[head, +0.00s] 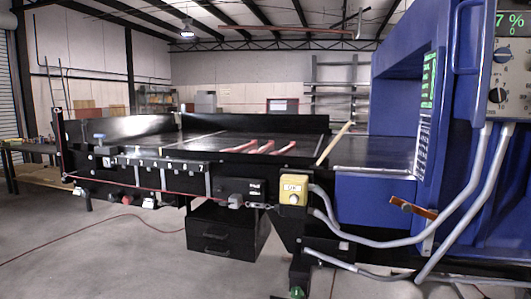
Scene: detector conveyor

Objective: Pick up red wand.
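Several slim red pieces lie close together on the black conveyor bed, near its front edge at the middle of the head view. One red wand (264,147) is in the middle, another (241,146) lies to its left and another (286,148) to its right. They are small and far, so I cannot tell their exact shape. My gripper is not in view, and nothing is seen touching the red pieces.
The black conveyor (200,142) runs into a blue detector housing (400,100) at right. A pale wooden stick (335,143) leans upward right of the red pieces. A yellow button box (293,191) and grey cables (370,242) are at the front. The concrete floor (90,260) at lower left is mostly clear.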

